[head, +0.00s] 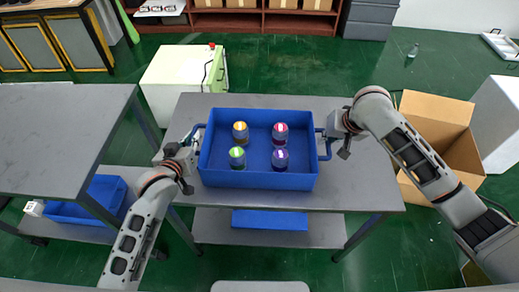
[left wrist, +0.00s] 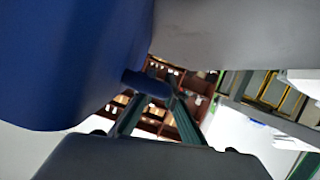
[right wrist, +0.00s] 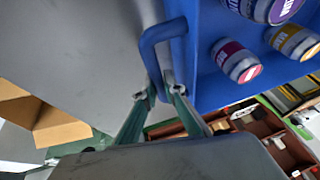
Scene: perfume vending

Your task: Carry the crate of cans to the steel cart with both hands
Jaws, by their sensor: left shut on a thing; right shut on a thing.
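The blue crate (head: 258,181) rests on or just above a grey metal table (head: 350,190); I cannot tell which. Inside stand cans with yellow (head: 240,132), red (head: 280,132), green (head: 237,157) and purple (head: 280,158) markings. My left gripper (head: 191,143) is shut on the crate's left handle, which shows in the left wrist view (left wrist: 146,83). My right gripper (head: 334,129) is shut on the right handle, a blue loop in the right wrist view (right wrist: 150,42). Which grey table is the steel cart is unclear.
Another grey table (head: 60,130) stands at the left, with a blue crate (head: 105,192) on its lower shelf. A white cabinet (head: 178,75) stands behind, and an open cardboard box (head: 440,110) at the right. Green floor shows between the furniture.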

